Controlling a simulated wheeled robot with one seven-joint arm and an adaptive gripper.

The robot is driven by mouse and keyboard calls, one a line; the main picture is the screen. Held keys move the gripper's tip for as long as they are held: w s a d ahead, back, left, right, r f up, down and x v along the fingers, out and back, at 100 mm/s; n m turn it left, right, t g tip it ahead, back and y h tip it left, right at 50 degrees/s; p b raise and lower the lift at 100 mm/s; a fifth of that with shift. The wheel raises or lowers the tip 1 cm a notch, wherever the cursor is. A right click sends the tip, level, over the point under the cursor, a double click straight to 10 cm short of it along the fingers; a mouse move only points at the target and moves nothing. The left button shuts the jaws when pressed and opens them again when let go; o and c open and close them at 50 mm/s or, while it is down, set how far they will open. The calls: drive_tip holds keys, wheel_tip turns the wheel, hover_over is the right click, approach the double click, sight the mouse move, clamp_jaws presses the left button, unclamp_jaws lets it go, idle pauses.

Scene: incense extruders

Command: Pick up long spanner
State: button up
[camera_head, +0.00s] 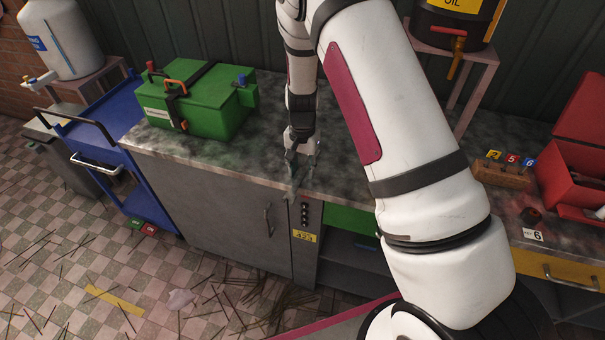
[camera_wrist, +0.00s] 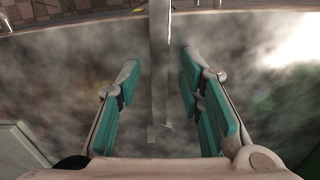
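A long, flat grey metal bar, which looks like the long spanner (camera_wrist: 159,75), runs down the middle of the wrist view. Its near end is on the mottled worktop (camera_wrist: 65,85) and its far part reaches past the counter's edge. My gripper (camera_wrist: 158,75) is open, its teal-padded fingers on either side of the bar with a gap to each. In the head view my gripper (camera_head: 301,160) points down over the worktop near its front edge. A grey end of the spanner (camera_head: 291,192) seems to show just below it, small and hard to make out.
A green box (camera_head: 205,115) stands on the counter to the left, with a blue cart (camera_head: 110,130) beyond it. An open red toolbox (camera_head: 570,170) and numbered tags (camera_head: 511,158) are at the right. Worktop around my gripper is clear.

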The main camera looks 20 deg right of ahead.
clamp_jaws()
drive_tip(key=shift+r, duration=0.15)
